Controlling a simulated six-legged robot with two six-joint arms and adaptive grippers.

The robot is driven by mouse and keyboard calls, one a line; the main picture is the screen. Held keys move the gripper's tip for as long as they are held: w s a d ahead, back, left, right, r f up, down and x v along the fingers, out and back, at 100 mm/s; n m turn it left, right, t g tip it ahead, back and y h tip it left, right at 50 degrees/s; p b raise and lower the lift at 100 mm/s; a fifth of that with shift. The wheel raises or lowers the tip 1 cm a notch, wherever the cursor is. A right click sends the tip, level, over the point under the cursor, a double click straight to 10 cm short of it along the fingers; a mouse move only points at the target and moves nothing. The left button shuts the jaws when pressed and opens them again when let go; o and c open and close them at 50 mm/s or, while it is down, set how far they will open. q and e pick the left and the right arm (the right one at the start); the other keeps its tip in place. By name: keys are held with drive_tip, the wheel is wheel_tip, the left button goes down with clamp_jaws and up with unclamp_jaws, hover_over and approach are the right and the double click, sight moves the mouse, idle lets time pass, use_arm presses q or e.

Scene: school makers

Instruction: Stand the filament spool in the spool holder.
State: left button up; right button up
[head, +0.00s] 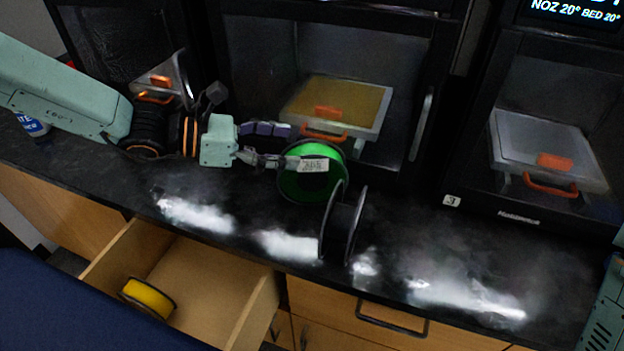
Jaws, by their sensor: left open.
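A green filament spool (323,153) is on the dark counter in front of the middle printer, with a pale handwritten label across it. My left gripper (297,146) is open, reaching in from the left with its fingertips at the spool's upper left. Part of the spool is behind the fingers, and I cannot tell whether they touch it. A black two-disc spool shape (342,225) stands upright just in front and to the right, overlapping the green spool's edge. I cannot make out a separate spool holder. My right gripper is out of view.
An open wooden drawer (210,285) juts out below the counter (400,255), with a yellow spool (148,298) inside. Printers with orange-handled beds (372,135) line the back. The counter right of the black spool is clear, with bright glare. A blue-labelled bottle (32,125) is far left.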

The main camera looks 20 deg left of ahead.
sight(304, 147)
use_arm(q)
drive_tip(key=shift+b+x, duration=0.55)
drive_tip(key=shift+x, duration=0.4)
drive_tip(key=shift+w+d+f+b, duration=0.3)
drive_tip(key=shift+w+d+b, duration=0.1)
drive_tip(key=shift+d, duration=0.15)
drive_tip(key=shift+c, duration=0.5)
clamp_jaws()
drive_tip(key=shift+r, duration=0.1)
